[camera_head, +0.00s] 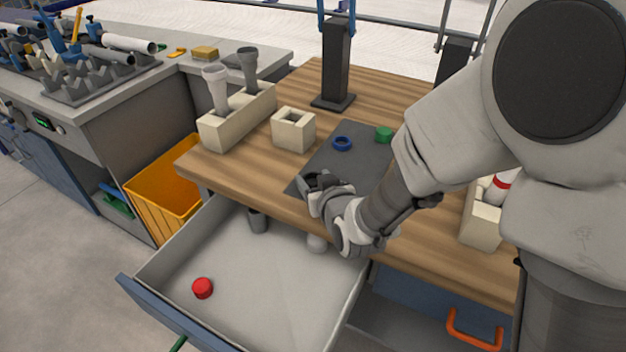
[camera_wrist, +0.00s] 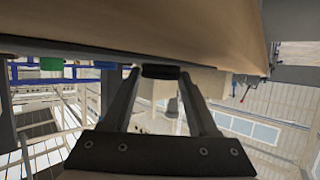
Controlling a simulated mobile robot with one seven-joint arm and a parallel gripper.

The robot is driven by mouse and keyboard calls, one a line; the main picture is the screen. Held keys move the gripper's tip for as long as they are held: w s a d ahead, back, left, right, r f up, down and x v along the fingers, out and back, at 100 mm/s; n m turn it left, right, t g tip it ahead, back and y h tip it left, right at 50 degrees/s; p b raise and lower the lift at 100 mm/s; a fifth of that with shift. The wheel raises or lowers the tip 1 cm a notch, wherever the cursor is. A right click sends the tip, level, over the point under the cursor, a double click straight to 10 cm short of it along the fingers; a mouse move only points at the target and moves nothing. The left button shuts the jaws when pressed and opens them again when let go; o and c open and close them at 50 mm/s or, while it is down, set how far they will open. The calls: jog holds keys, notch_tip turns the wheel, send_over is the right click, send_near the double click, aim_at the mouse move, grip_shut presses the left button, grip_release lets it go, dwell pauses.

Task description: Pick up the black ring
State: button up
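My gripper (camera_head: 314,182) reaches over the front left corner of the dark grey mat (camera_head: 316,163) on the wooden table. In the wrist view, the black ring (camera_wrist: 160,72) sits edge-on between the two fingertips of my gripper (camera_wrist: 159,73). Both fingers appear to touch its sides, so the gripper looks shut on it. In the camera_head view, the ring is hard to tell apart from the dark fingers. I cannot tell how far it is above the mat.
A blue ring (camera_head: 342,143) and a green cap (camera_head: 384,134) lie on the mat. A cream square block (camera_head: 293,130) and a cream holder (camera_head: 240,122) with pipes stand left. Below, an open drawer (camera_head: 262,292) holds a red cap (camera_head: 202,288). A black post (camera_head: 335,65) stands behind.

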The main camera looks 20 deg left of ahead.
grip_shut()
jog(key=shift+r, duration=0.1)
notch_tip(320, 180, up, 4)
jog(key=shift+r+p, duration=0.15)
jog(key=shift+p, duration=0.8)
jog(key=s+d+r+b, duration=0.4)
jog(key=d+r, duration=0.2)
jog(key=d, duration=0.4)
jog(key=shift+s+d+r, duration=0.25)
jog(key=shift+s+d, duration=0.1)
